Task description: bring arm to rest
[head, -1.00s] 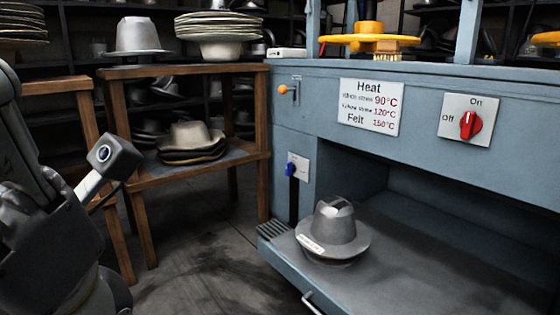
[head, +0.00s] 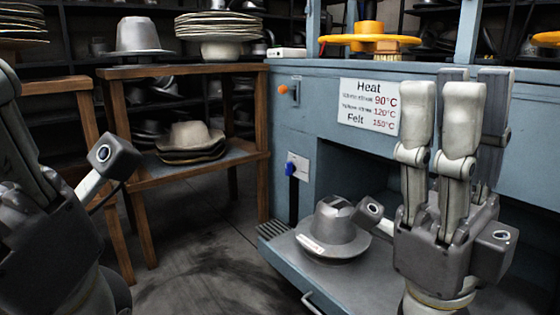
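My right gripper (head: 408,150) stands at the right in the head view, with its long grey fingers pointing straight up and its thumb spread out to the left. It is open and empty. It is in front of the blue press (head: 310,120) and hides the red on/off switch. Its thumb overlaps the edge of the grey hat (head: 333,228) in the picture; I cannot tell if they touch. My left gripper (head: 57,125) is at the left edge, partly cut off. Its thumb is spread away from the upright fingers, and nothing shows in its grasp.
The hat sits on the press's lower shelf. A wooden rack (head: 262,150) holds grey-brown hats (head: 190,143), a pale hat (head: 138,36) and stacked brims (head: 220,24). A yellow form (head: 370,40) stands on the press. The floor (head: 205,240) between rack and press is clear.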

